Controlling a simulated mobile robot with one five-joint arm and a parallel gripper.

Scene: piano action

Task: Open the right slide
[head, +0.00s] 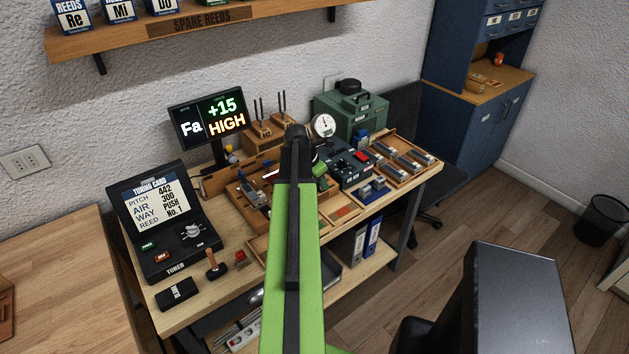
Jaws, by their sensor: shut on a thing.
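My green and black arm reaches from the bottom over the workbench and covers the middle of it. My gripper (319,171) shows only in part at the arm's far end, beside the black wrist. It points down to the bench between a wooden tray (246,193) and a dark box with a red part (350,167). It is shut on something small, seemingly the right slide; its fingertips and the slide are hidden. I cannot tell how far the slide is open.
A tuner case (166,225) stands at the left. A screen (207,118) reads Fa, +15, HIGH. A round gauge (323,125) and green machine (352,112) stand behind. A tray of several reed parts (427,159) is at the right.

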